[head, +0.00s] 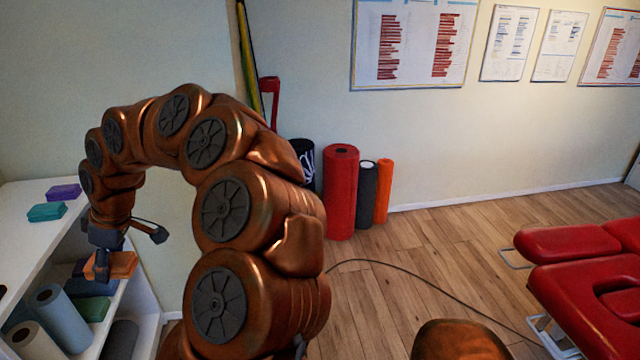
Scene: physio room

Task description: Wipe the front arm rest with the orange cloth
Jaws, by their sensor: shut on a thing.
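The orange cloth (124,264) is a small folded block in the open side of the white shelf unit, at the left. My gripper (102,268) points down there and is shut on the cloth; its fingertips are small and partly hidden against the cloth. A dark blue folded cloth (90,287) lies just below; I cannot tell whether the orange cloth touches it. The red treatment table at the right edge shows a separate padded arm rest (567,241) beside its larger red pad (585,302). The table is cut off by the picture's edge, and I cannot tell which rest is the front one.
The white shelf unit (30,215) has a teal block (47,212) and a purple block (64,192) on top, and rolled mats (62,305) inside. Red (341,195) and orange rollers (384,190) stand by the wall. A cable (430,278) crosses the otherwise clear wooden floor.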

